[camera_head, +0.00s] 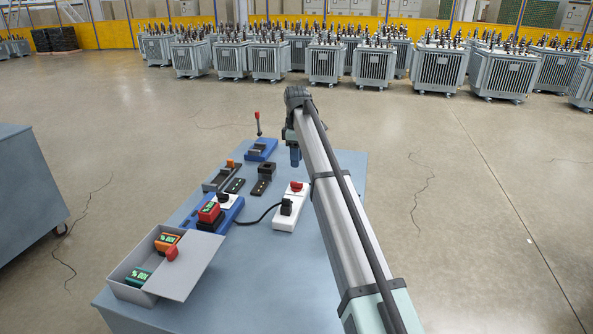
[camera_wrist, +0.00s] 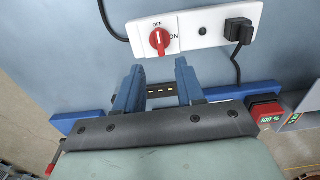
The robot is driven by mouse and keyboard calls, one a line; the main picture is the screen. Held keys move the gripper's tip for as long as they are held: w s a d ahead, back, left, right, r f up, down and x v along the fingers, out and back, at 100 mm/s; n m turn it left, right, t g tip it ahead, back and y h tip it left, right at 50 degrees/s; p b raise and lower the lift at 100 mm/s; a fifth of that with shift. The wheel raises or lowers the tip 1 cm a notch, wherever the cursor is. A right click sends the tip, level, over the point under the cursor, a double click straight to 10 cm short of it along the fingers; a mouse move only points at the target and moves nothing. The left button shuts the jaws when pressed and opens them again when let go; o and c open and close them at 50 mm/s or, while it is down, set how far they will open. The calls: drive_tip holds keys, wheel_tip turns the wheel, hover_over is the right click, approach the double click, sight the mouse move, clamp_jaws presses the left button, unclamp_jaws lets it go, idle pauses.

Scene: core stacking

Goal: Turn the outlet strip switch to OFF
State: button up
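The white outlet strip (camera_wrist: 208,22) lies across the top of the wrist view. Its red rotary switch (camera_wrist: 159,40) has an OFF label above it and ON to its right. The switch's white mark runs roughly up and down in the picture; I cannot tell its exact setting. A black plug sits in the strip's other end. In the head view the strip (camera_head: 282,222) is on the table, with the red switch (camera_head: 296,186) at its far end. My gripper (camera_wrist: 158,76) is open and empty, its blue fingers apart, short of the switch. It also shows in the head view (camera_head: 294,157).
The blue-grey table (camera_head: 250,275) holds a grey bin (camera_head: 133,268) with meters, a red meter (camera_head: 209,212) on a blue base, dark blocks and a blue lever base (camera_head: 262,149). A black cable runs from the plug. The table's near right is bare.

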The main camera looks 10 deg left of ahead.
drive_tip(key=shift+r, duration=2.4)
